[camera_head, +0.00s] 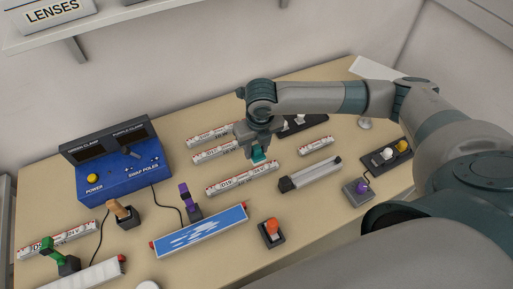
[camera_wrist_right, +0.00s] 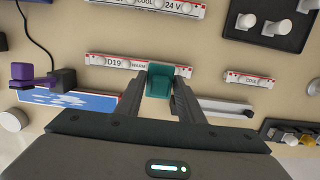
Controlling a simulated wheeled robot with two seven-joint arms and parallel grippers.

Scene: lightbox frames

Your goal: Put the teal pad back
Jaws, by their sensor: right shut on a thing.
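My right gripper (camera_head: 257,148) is shut on a small teal pad (camera_head: 258,157), held above the middle of the table. In the right wrist view, the teal pad (camera_wrist_right: 161,80) sits between the two dark fingers of my right gripper (camera_wrist_right: 159,92). Past the pad is a white, red-ended light bar labelled D19 (camera_wrist_right: 105,61), and the pad overlaps this bar in that view. I cannot tell how high the pad is above the bar or whether they touch. My left gripper is not in view.
A black tray (camera_head: 312,121) with white bulbs lies behind my gripper. Cables run near the box.

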